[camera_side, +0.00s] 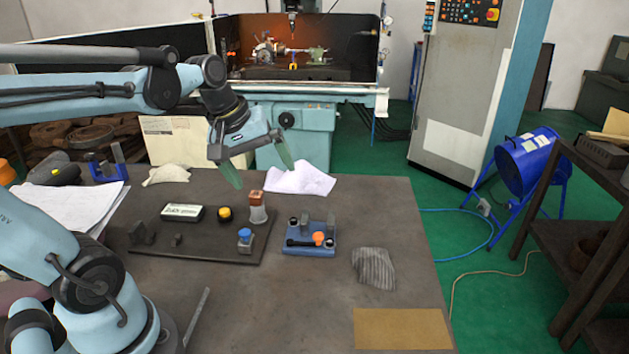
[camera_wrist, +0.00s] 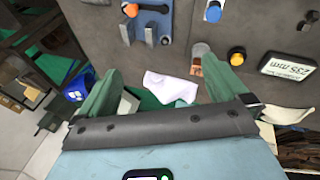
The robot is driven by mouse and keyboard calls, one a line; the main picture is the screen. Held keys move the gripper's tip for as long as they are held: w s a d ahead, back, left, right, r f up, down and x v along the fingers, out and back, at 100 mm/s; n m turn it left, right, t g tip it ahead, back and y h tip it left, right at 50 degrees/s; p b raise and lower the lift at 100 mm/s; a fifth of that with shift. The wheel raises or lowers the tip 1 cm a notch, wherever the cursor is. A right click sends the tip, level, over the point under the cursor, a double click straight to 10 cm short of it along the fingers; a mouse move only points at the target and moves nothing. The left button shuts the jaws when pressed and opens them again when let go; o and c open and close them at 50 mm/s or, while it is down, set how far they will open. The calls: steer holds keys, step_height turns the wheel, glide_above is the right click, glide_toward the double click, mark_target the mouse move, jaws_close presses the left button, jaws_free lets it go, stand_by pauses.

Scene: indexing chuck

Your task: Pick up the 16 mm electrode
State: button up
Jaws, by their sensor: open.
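A copper-topped piece with a pale lower body (camera_side: 257,208) stands upright at the right back of a dark plate (camera_side: 205,250). It looks like an electrode, but no size mark is readable on it. In the wrist view its copper end (camera_wrist: 196,67) shows just left of the right fingertip. My gripper (camera_side: 262,174) is open and empty, with its two green fingers spread and pointing down. It hangs above and behind the plate, apart from the copper piece. In the wrist view my gripper (camera_wrist: 160,66) has nothing between its fingers but background.
The plate also bears a display box (camera_side: 182,212), a yellow button (camera_side: 225,214), a blue-topped knob (camera_side: 245,236) and dark blocks. A blue fixture (camera_side: 309,250) with small posts stands to its right. White cloth (camera_side: 302,180) and grey cloth (camera_side: 374,268) lie on the table.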

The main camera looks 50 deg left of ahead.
mark_target(256, 193)
steer(key=s+d+f+m+t, duration=0.1)
steer(key=d+f+m+t, duration=0.1)
steer(key=d+m, duration=0.5)
steer(key=f+m, duration=0.1)
steer(key=m, duration=0.2)
steer(key=shift+s+d+f, duration=0.2)
steer(key=shift+s+d, duration=0.15)
steer(key=shift+d, duration=0.05)
steer(key=shift+d+f+m+t, duration=0.1)
steer(key=shift+d+m+t, duration=0.2)
steer(key=shift+m, duration=0.3)
steer(key=shift+c, duration=1)
steer(key=c, duration=0.6)
steer(key=shift+o, duration=0.2)
steer(key=shift+s, duration=0.1)
